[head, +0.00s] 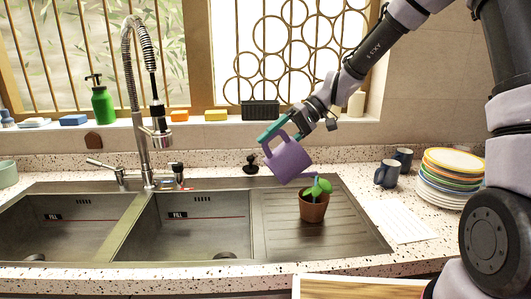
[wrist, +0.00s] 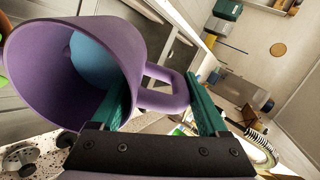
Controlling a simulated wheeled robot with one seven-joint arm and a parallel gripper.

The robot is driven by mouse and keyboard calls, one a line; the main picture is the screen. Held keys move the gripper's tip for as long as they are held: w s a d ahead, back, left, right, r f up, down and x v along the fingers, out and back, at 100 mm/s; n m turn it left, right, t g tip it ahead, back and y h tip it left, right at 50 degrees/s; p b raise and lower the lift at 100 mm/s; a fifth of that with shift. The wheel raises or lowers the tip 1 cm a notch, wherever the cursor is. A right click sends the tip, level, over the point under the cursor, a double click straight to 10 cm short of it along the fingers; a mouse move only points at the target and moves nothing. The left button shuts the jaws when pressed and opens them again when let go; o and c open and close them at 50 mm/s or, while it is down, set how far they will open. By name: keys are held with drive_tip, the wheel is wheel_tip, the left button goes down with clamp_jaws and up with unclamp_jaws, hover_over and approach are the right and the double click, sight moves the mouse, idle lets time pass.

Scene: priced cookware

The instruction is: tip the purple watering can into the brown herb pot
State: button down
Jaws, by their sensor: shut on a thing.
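My gripper (head: 274,131) is shut on the handle of the purple watering can (head: 288,161), above the sink's drainboard. The can is tilted, its lower right side toward the plant. The brown herb pot (head: 313,211) stands upright on the drainboard, with a green plant in it, below and slightly right of the can. A small blue patch shows by the leaves; I cannot tell whether it is water. In the wrist view the can (wrist: 40,75) opens toward the camera with blue inside, and its handle (wrist: 165,98) lies between my teal fingers.
Two sink basins (head: 190,226) lie left of the drainboard (head: 275,240), with a tall faucet (head: 140,110) between them. Dark mugs (head: 387,174) and a stack of plates (head: 447,190) stand on the right counter. A green soap bottle (head: 102,105) stands on the sill.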

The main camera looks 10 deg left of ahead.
drive_tip(key=w+d+r+g+y, duration=0.1)
drive_tip(key=w+d+g+y, duration=0.3)
drive_tip(key=d+y, duration=0.4)
drive_tip(key=shift+w+d+y, duration=0.4)
drive_tip(key=shift+w+d, duration=0.3)
drive_tip(key=shift+d, duration=0.95)
idle(5.0)
